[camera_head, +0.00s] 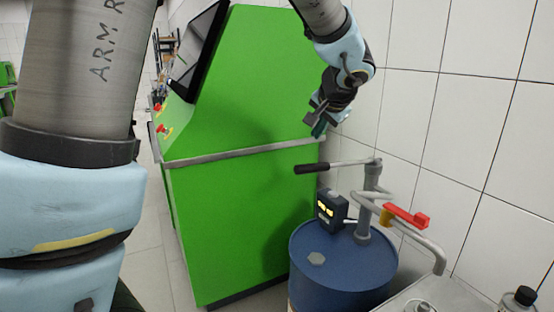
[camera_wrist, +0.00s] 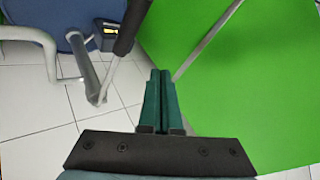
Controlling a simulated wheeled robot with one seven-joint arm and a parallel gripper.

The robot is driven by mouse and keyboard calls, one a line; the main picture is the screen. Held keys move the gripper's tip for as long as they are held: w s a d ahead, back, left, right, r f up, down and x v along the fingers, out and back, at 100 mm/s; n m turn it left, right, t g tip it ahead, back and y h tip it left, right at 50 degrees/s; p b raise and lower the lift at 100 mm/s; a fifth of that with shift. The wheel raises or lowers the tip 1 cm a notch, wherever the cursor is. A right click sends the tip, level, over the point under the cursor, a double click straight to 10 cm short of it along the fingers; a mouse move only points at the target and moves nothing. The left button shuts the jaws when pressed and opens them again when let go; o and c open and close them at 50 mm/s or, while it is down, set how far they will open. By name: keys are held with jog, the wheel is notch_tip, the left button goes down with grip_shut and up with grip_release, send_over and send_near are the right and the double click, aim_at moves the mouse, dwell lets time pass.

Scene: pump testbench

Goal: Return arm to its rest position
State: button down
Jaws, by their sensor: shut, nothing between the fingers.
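My gripper (camera_head: 319,122) hangs from my arm at the upper middle of the head view, in front of the green cabinet's right edge and above the pump handle. In the wrist view its two green fingers (camera_wrist: 161,88) are together with nothing between them. The green cabinet (camera_head: 230,100) fills the middle of the head view and the right of the wrist view (camera_wrist: 255,90). The hand pump's lever with its black grip (camera_head: 312,169) is below the gripper in the head view. It shows beyond the fingers in the wrist view (camera_wrist: 131,27).
A tiled wall (camera_head: 450,110) stands at right. A grey table (camera_head: 455,293) holds a dark-capped bottle (camera_head: 518,300).

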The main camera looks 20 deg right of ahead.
jog(key=a+f+n+g+y, duration=0.15)
jog(key=a+f, duration=0.25)
jog(key=a, duration=0.7)
jog(key=a+f+n+g+y, duration=0.1)
jog(key=a+f+n+g, duration=0.25)
jog(key=a, duration=0.75)
jog(key=s+a+f+n+g, duration=0.1)
jog(key=s+a+f+n, duration=0.2)
jog(key=s+a, duration=0.2)
jog(key=s+a+f+n+g+h+p, duration=0.1)
jog(key=s+a+f+n, duration=0.2)
jog(key=a, duration=0.6)
jog(key=shift+s+a+f, duration=0.2)
jog(key=shift+s, duration=0.75)
jog(key=shift+h, duration=0.25)
